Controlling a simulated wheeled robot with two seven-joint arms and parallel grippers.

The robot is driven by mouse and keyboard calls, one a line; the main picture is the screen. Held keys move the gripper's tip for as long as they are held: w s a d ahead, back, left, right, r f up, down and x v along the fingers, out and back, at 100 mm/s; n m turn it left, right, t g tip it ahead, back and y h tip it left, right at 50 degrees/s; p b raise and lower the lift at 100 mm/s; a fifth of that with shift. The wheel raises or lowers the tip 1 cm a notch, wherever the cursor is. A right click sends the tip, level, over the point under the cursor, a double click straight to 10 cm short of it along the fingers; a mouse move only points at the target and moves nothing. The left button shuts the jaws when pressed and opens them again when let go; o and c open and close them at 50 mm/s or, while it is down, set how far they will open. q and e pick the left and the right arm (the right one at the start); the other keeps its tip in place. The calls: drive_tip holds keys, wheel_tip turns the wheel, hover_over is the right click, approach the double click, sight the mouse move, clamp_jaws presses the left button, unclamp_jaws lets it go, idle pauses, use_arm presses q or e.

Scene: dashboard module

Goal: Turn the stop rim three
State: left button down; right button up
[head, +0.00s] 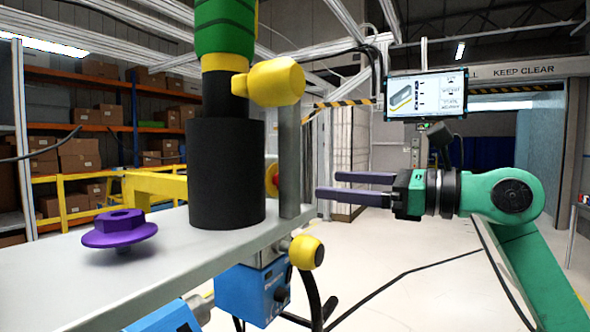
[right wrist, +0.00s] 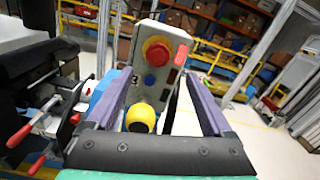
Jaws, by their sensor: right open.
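The red stop button (right wrist: 157,52) with its orange-yellow rim (right wrist: 148,44) sits on a pale control panel (right wrist: 138,45) in the right wrist view. In the head view only part of its yellow and red edge (head: 272,181) shows behind a grey post. My right gripper (head: 328,184) is open, its purple fingers pointing left towards the post. In the right wrist view its fingers (right wrist: 160,76) lie spread, with the button ahead between and beyond their tips. The fingers look empty and apart from the button. My left gripper is not in view.
A blue button (right wrist: 149,80) and a red block (right wrist: 181,54) are on the panel. A yellow knob (head: 306,252) stands below the bench edge. A grey post (head: 290,160), black cylinder (head: 226,175) and purple flanged part (head: 118,230) are on the bench.

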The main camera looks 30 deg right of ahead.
sight(292, 180)
drive_tip(key=p+x, duration=0.2)
drive_tip(key=x, duration=0.1)
drive_tip(key=p+x, duration=0.4)
drive_tip(key=x, duration=0.1)
drive_tip(key=shift+w+a+r, duration=0.15)
drive_tip(key=shift+a+r, duration=0.2)
drive_tip(key=shift+a, duration=0.1)
drive_tip(key=shift+w+f, duration=0.15)
drive_tip(key=shift+f, duration=0.05)
